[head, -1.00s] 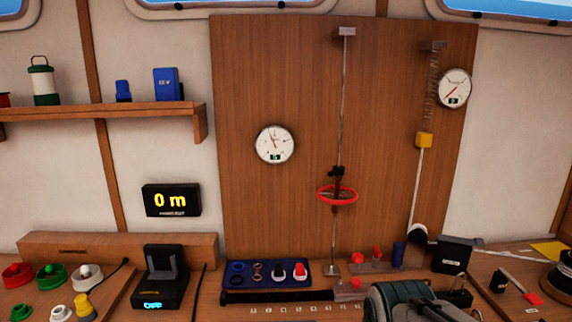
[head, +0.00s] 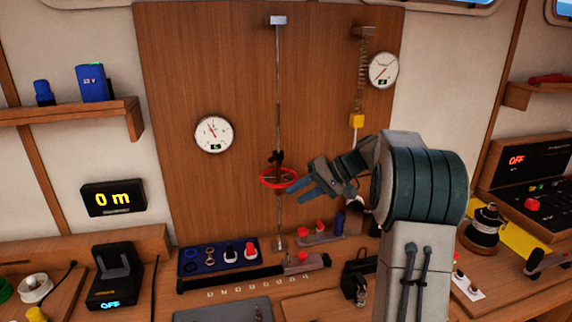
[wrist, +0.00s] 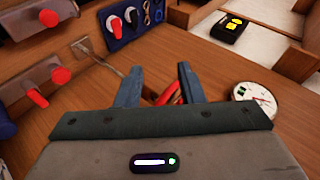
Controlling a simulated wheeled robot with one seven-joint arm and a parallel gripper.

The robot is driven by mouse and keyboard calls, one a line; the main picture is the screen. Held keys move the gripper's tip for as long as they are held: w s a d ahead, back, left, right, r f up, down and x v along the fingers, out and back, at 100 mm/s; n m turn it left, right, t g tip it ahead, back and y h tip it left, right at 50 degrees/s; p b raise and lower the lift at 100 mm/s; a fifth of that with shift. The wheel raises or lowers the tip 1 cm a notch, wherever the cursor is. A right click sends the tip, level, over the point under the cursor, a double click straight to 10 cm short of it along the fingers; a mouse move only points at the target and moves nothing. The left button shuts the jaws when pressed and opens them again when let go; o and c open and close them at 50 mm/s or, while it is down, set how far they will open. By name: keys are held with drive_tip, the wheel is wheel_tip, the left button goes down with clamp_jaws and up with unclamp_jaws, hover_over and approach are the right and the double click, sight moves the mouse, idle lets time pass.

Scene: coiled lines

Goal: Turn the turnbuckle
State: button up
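The turnbuckle is on the thin vertical rod in front of the wooden panel, with a red ring handwheel (head: 265,184) around it and a black fitting (head: 276,157) just above. My gripper (head: 303,184) reaches in from the right, with its fingertips beside the ring's right side. In the wrist view my gripper (wrist: 160,68) has its two blue-grey fingers spread apart. Part of the red ring (wrist: 170,94) shows between them, nearer the right finger. I cannot tell whether a finger touches it. The rest of the ring is hidden by the fingers and palm.
A round dial (head: 213,134) hangs left of the rod, and another dial (head: 384,70) hangs upper right beside a spring with a yellow block (head: 357,120). Below the rod, the bench holds a blue tray (head: 187,268) and red-knobbed parts (head: 319,227).

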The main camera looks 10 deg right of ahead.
sight(288, 170)
drive_tip(key=w+d+r+n+t+y+p, duration=0.1)
drive_tip(key=w+d+t+y, duration=0.1)
drive_tip(key=w+d, duration=0.3)
drive_tip(key=w+d+r+t+y+p, duration=0.1)
drive_tip(key=w+d+t+y, duration=0.15)
drive_tip(key=d, duration=0.45)
drive_tip(key=shift+g+h, duration=0.35)
drive_tip(key=shift+h, duration=0.1)
drive_tip(key=p+x, duration=0.4)
drive_tip(key=x, duration=0.8)
drive_tip(key=shift+w+a+r+p, duration=0.1)
drive_tip(key=shift+a+p, duration=0.15)
drive_tip(key=shift+p, duration=0.1)
drive_tip(key=shift+x, duration=0.8)
drive_tip(key=shift+d, duration=0.1)
drive_tip(key=shift+c, duration=0.3)
clamp_jaws()
